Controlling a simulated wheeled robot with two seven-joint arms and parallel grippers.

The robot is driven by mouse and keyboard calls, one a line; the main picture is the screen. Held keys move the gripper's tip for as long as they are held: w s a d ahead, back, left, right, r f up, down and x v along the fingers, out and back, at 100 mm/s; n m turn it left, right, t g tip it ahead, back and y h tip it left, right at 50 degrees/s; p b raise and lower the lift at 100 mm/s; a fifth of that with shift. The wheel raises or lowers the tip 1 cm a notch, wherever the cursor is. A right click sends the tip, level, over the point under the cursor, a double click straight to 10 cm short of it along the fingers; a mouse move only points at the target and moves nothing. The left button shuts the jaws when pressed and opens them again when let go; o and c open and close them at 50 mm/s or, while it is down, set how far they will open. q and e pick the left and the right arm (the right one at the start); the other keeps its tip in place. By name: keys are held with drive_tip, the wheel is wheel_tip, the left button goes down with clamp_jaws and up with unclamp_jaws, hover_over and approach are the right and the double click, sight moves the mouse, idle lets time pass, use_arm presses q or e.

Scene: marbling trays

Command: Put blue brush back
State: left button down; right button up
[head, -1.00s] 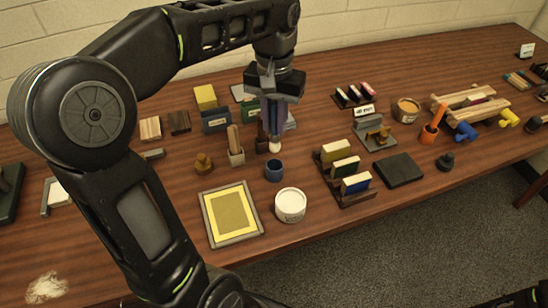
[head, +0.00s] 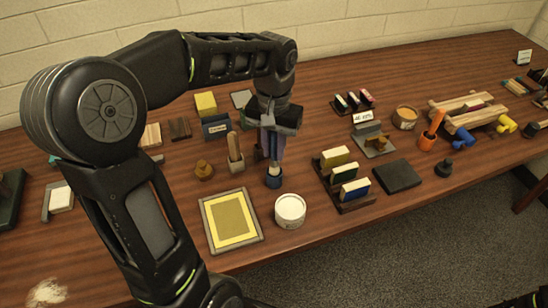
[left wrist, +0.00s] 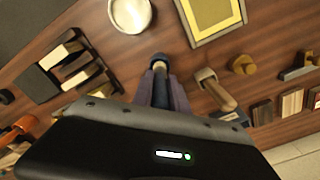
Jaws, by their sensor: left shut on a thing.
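My left gripper (head: 273,152) is shut on the blue brush (head: 273,163), held upright with its bristle end down. The small blue cup (head: 274,182) stands directly below on the table. The brush's lower end is at the cup's mouth and its tip is hidden, apparently inside; I cannot tell how deep. In the left wrist view the cup (left wrist: 158,60) shows just beyond the fingers (left wrist: 160,92).
A white tub (head: 290,209) and a yellow framed tray (head: 203,222) stand in front of the cup. A holder with a wooden-handled tool (head: 235,164) stands close to its left. A rack of coloured blocks (head: 358,203) is to the right.

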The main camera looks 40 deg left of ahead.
sight(274, 160)
use_arm(q)
drive_tip(key=shift+f, duration=1.85)
drive_tip(key=shift+f, duration=0.15)
drive_tip(key=c, duration=1.3)
unclamp_jaws()
wheel_tip(274, 160, up, 12)
drive_tip(key=shift+r, duration=0.2)
